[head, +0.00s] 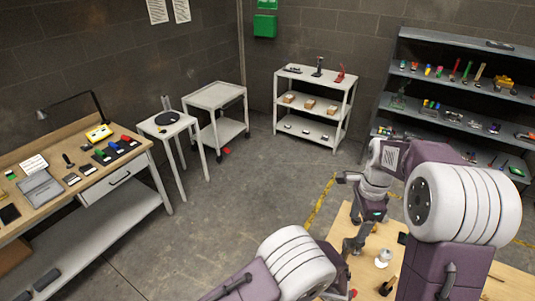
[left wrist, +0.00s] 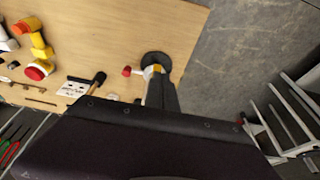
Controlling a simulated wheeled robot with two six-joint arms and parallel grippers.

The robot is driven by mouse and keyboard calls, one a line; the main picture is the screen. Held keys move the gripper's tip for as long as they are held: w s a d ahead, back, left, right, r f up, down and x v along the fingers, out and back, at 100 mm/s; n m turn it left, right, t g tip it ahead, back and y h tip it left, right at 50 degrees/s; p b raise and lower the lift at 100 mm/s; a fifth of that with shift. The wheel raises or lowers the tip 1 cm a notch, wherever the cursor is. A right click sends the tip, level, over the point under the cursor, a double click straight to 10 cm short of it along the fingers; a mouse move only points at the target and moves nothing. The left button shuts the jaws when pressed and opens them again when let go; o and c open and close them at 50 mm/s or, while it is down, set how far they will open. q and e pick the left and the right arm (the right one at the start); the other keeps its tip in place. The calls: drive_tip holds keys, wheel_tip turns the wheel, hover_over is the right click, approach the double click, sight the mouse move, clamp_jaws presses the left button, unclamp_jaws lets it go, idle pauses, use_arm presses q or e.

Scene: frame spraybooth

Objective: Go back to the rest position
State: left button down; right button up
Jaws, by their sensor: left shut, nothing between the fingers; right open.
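My right gripper (head: 357,240) hangs down above the wooden table on the right side of the head view. It is open, with nothing seen between its fingers. My left gripper (left wrist: 162,90) shows as a dark shape in the left wrist view and is shut and empty. It is over the wooden table (left wrist: 120,20), near a black disc with a white and yellow piece and a red knob. In the head view my left arm is at the bottom, and its fingers cannot be clearly made out.
The wooden table (head: 335,232) carries a white round-topped piece (head: 383,258) and small items. In the left wrist view a printed card (left wrist: 74,89) lies there too. A workbench (head: 120,168) stands left, shelves (head: 455,50) back right. The middle floor (head: 240,200) is clear.

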drive_tip(key=shift+w+r, duration=0.1)
drive_tip(key=shift+r, duration=0.2)
